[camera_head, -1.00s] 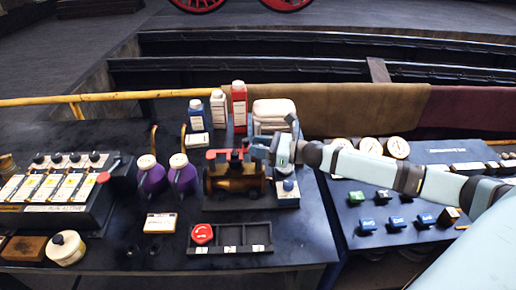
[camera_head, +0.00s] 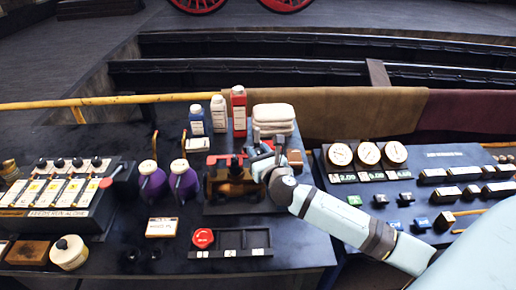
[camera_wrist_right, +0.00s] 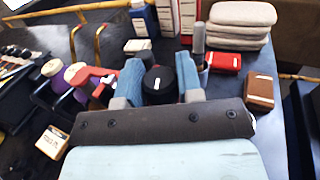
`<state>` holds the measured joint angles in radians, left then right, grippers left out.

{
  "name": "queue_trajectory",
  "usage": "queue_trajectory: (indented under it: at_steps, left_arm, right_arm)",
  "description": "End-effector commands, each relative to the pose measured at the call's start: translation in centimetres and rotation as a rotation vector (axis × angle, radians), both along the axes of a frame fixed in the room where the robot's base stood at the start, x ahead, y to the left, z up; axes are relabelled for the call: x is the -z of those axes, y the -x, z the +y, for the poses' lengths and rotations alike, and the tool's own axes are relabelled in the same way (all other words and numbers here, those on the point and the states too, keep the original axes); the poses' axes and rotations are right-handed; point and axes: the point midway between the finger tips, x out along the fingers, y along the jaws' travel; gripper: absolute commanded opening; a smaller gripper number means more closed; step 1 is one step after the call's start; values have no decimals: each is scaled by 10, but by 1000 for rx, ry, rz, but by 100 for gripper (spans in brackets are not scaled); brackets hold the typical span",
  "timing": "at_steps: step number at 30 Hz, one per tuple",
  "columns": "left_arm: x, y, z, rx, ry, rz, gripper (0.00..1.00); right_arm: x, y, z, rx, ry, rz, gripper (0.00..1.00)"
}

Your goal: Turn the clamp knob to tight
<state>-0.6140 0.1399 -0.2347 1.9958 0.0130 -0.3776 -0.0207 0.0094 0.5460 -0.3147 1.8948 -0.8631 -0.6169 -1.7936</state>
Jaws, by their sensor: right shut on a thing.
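The brass-brown fixture (camera_head: 230,183) with red parts on top stands on a dark base in the middle of the table. My right gripper (camera_head: 262,160) is at its right side. In the right wrist view its two blue fingers (camera_wrist_right: 158,82) are shut on a black round knob (camera_wrist_right: 158,86), one finger on each side. The fixture's red part (camera_wrist_right: 92,78) shows to the left of the fingers there. In the head view the gripper hides the knob, and no tight or loose mark can be read. My left gripper is not in view.
Two purple bottles (camera_head: 184,181) stand left of the fixture, and a black tray with a red knob (camera_head: 203,238) lies in front. Bottles (camera_head: 239,108) and folded pale cloths (camera_head: 273,116) stand behind. A panel with round gauges (camera_head: 368,153) is at the right.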

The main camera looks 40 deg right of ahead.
Motion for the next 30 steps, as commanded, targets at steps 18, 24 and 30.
queue_trajectory:
  at_steps: [18, 24, 30]
  left_arm:
    - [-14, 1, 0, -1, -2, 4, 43]
    - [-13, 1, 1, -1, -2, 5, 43]
    - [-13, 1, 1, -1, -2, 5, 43]
  right_arm:
    - [-1, -1, -1, 234, 0, -1, 10]
    - [0, 0, -1, 239, 0, -1, 10]
    - [0, 0, -1, 238, 1, -1, 36]
